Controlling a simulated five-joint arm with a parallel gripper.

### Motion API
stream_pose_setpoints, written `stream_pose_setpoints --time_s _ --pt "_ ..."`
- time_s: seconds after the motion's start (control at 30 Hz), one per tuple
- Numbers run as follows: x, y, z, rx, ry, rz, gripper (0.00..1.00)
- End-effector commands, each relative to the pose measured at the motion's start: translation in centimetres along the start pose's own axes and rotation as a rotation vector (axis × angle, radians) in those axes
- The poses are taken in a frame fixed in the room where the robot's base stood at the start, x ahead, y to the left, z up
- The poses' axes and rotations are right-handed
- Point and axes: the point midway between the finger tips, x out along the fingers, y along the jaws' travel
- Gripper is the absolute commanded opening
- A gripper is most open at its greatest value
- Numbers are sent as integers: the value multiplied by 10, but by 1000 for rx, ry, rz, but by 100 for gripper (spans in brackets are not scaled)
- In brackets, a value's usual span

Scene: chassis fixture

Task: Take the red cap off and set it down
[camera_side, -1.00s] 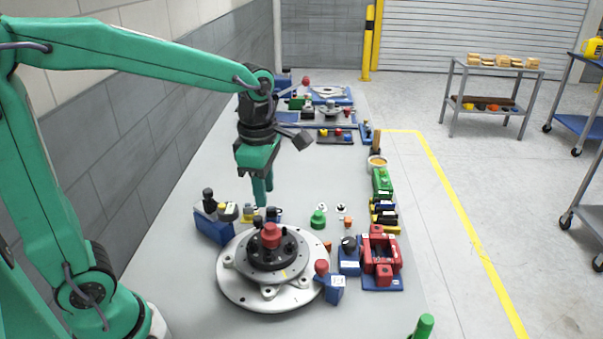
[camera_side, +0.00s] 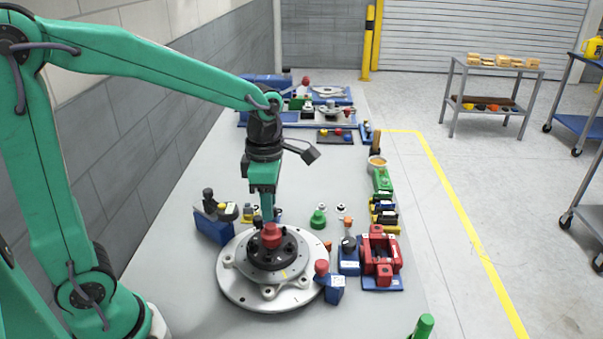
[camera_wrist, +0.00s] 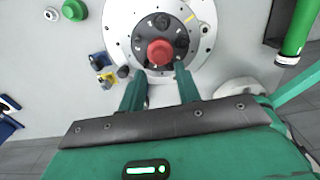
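The red cap (camera_side: 271,235) sits on the black hub (camera_side: 290,250) in the middle of the round grey chassis plate (camera_side: 236,283). In the wrist view the red cap (camera_wrist: 160,52) lies just beyond my fingertips, about midway between them. My gripper (camera_side: 268,214) points down above and just behind the cap in the side view. In the wrist view my gripper (camera_wrist: 157,70) has its two green fingers apart with nothing between them. Whether the fingertips touch the cap is not clear.
A blue block with a red knob (camera_side: 333,287) stands at the plate's front right. A red fixture on a blue base (camera_side: 380,258) and a green knobbed part (camera_side: 318,219) are to the right. A blue block with black parts (camera_side: 212,225) stands left.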

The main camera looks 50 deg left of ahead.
Motion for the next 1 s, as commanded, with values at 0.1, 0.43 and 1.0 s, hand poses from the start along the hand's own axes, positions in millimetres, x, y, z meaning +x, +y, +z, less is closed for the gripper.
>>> stream_pose_setpoints --time_s 0.1,0.43,1.0 --pt "13 0 0 0 2 -2 33" --pt "42 0 0 0 1 -1 33" --pt "50 0 0 0 0 0 33"
